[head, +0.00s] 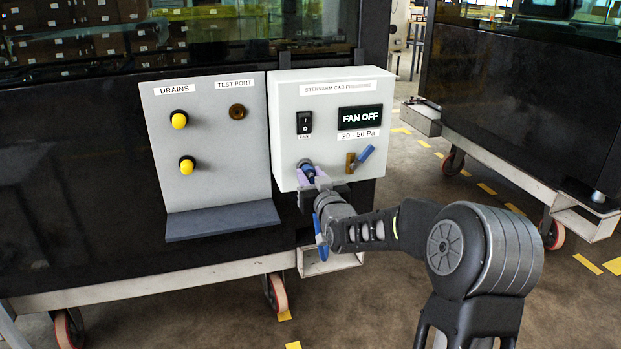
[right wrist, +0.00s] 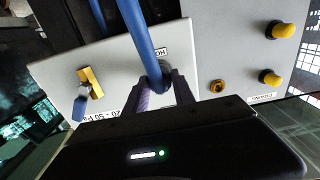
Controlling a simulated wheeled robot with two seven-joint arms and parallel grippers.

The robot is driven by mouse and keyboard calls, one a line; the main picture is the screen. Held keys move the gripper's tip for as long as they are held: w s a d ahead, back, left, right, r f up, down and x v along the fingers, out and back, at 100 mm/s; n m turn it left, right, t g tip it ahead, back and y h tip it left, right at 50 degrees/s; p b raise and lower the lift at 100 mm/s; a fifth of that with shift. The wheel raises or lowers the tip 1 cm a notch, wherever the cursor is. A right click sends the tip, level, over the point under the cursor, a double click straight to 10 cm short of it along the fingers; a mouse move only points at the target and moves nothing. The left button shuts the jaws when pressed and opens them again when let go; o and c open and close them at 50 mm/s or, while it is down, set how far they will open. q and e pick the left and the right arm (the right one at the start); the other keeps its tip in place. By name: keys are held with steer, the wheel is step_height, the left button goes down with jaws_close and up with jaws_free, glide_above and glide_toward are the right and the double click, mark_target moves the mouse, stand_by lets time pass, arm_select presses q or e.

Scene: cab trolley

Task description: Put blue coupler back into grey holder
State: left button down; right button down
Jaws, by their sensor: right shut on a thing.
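The blue coupler (head: 308,171) is at the lower left of the light grey panel box, between the fingers of my right gripper (head: 312,182). In the right wrist view, the right gripper (right wrist: 163,95) has its two fingers on either side of the end of a blue hose (right wrist: 138,28), close to the box face. A dark ring (right wrist: 165,70) shows there around the hose end; I cannot tell whether it is the grey holder or part of the coupler. The fingers partly hide the coupler, and its seating is not clear. My left gripper is not in view.
The panel box (head: 345,90) carries a black switch (head: 304,122), a FAN OFF display (head: 360,118) and a brass valve with a blue lever (head: 365,156). Left of it, a grey panel (head: 210,145) has two yellow knobs and a dark blue-grey shelf (head: 222,219).

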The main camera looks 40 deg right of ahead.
mark_target(312, 178)
steer(key=shift+w+d, duration=0.15)
steer(key=shift+w, duration=0.25)
stand_by(0.3)
steer(key=c, duration=1)
jaws_free()
steer(key=shift+o, duration=0.2)
steer(key=v, duration=0.7)
steer(key=shift+s, duration=0.4)
steer(key=shift+o, duration=0.5)
steer(key=o, duration=0.9)
steer(key=shift+c, duration=0.2)
